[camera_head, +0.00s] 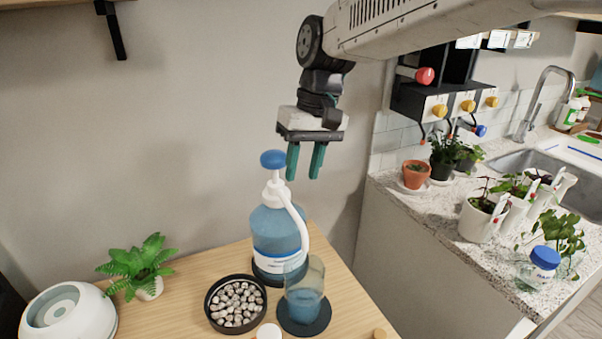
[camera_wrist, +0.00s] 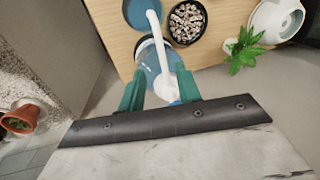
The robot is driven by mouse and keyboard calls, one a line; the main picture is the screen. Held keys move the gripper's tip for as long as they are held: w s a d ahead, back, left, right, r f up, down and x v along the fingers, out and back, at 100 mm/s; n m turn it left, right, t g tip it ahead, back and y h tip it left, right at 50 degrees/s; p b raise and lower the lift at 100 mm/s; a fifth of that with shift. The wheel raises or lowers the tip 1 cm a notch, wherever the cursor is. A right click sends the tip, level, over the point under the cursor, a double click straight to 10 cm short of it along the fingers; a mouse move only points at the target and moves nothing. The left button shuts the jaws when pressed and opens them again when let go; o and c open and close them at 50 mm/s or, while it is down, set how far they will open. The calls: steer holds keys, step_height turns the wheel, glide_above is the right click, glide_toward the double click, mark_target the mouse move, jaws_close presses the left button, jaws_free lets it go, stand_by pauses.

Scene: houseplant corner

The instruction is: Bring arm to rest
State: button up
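My gripper (camera_head: 305,162) hangs above the wooden table, pointing down, with its two green fingers apart and nothing between them. It stands just above and to the right of the blue pump head of a large pump bottle (camera_head: 277,234). In the wrist view my gripper (camera_wrist: 160,95) is also open, and the bottle's white pump (camera_wrist: 158,50) lies below and beyond the fingers. The fingers look apart from the bottle. My arm reaches in from the upper right.
On the table (camera_head: 352,312) stand a blue-tinted cup (camera_head: 305,292) on a dark coaster, a black bowl of pebbles (camera_head: 212,307), a fern (camera_head: 138,265) and a white round device (camera_head: 68,318). A counter (camera_head: 440,213) with potted plants, a blue-lidded jar (camera_head: 540,265) and sink is right.

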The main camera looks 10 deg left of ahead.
steer(key=s+d+f+m+t, duration=0.1)
steer(key=s+d+m, duration=0.1)
steer(key=s+d, duration=0.5)
steer(key=s+d+m+t+h, duration=0.1)
steer(key=s+d+m, duration=0.2)
steer(key=d, duration=1.5)
steer(key=s+d+f+m, duration=0.1)
steer(key=s+d+m, duration=0.1)
steer(key=s+d, duration=1)
steer(key=shift+d+f+m+t+h, duration=0.3)
steer(key=shift+d+m+t+h, duration=0.1)
steer(key=shift+d, duration=0.1)
